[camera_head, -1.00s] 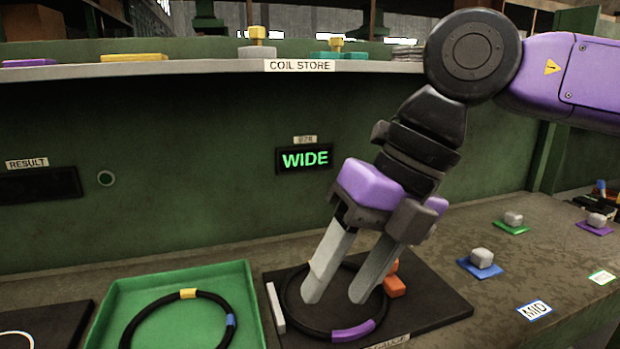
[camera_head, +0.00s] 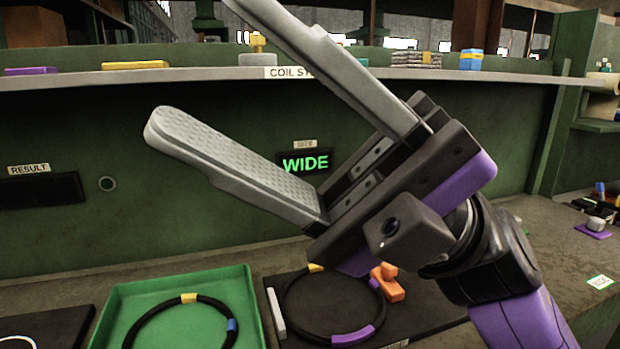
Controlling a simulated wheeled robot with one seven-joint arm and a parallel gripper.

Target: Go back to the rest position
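My gripper (camera_head: 222,85) is raised in front of the green back wall, close to the camera. Its two grey fingers point up and to the left, spread wide apart with nothing between them. It is above and clear of the black mat (camera_head: 425,308). A black ring (camera_head: 287,312) with purple and yellow bands lies on that mat. My wrist and purple arm link come in from the lower right and hide part of the mat and bench.
A green tray (camera_head: 253,300) holds another black ring (camera_head: 140,331) with yellow and blue bands. An orange piece (camera_head: 388,285) and a grey bar (camera_head: 276,313) are on the mat. The shelf (camera_head: 190,76) runs behind my gripper. A lit display (camera_head: 305,163) reads WIDE.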

